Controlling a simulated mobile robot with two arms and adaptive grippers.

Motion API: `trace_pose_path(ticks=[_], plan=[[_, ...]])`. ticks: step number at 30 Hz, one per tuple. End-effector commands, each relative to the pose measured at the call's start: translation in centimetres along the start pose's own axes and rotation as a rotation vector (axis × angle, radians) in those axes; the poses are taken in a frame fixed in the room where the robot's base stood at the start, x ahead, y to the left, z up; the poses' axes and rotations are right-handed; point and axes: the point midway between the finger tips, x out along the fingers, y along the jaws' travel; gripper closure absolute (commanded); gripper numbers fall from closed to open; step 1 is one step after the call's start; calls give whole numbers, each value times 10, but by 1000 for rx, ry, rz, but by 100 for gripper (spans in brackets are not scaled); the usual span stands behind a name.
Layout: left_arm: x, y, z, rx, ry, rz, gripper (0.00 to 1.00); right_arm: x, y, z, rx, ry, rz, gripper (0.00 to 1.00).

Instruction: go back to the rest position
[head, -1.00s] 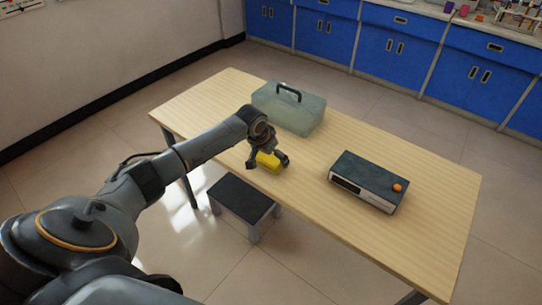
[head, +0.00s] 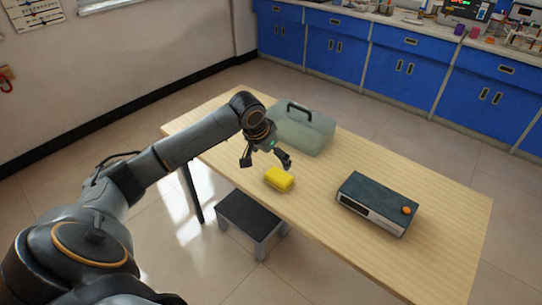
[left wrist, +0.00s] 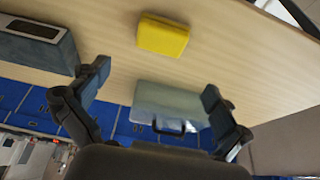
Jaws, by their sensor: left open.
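My left gripper (head: 267,161) is open and empty in the head view, above the wooden table (head: 431,219) and just behind a yellow block (head: 279,179). The yellow block lies on the table near its front edge, apart from the fingers. In the left wrist view, the two fingers of my left gripper (left wrist: 155,95) are spread wide. The yellow block (left wrist: 163,35) shows beyond them at the top, with nothing between the fingertips. My right gripper is in neither view.
A translucent box with a dark handle (head: 304,132) stands behind the gripper. A dark device with an orange knob (head: 376,202) sits to the right on the table. A black-topped stool (head: 250,216) stands below the front edge. Blue cabinets (head: 390,62) line the back.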

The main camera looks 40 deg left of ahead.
Motion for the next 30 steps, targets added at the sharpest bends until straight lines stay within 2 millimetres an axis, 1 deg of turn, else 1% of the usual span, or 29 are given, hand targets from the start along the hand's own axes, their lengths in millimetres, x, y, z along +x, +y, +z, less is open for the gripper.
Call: trace_pose_path(ticks=[16, 17, 19, 20, 23, 24, 26, 27, 29, 30], plan=[[-1, 0, 0, 1, 0, 0, 0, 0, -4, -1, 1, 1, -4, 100], [0, 2, 1, 3, -1, 1, 0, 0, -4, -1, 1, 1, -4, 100], [6, 10, 7, 20, -7, 7, 0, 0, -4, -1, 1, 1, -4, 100], [10, 18, 12, 33, -11, 13, 0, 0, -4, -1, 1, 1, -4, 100], [31, 54, 40, 102, -29, 39, 0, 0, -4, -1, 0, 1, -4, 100], [40, 74, 57, 136, -35, 54, 0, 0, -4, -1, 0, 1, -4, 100], [51, 108, 86, 186, -41, 78, 0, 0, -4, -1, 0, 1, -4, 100], [55, 129, 107, 215, -40, 95, 0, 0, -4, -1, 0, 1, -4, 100], [57, 156, 136, 242, -36, 113, 0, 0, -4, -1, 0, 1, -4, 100], [56, 171, 155, 249, -32, 122, 0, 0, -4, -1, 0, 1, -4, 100]])
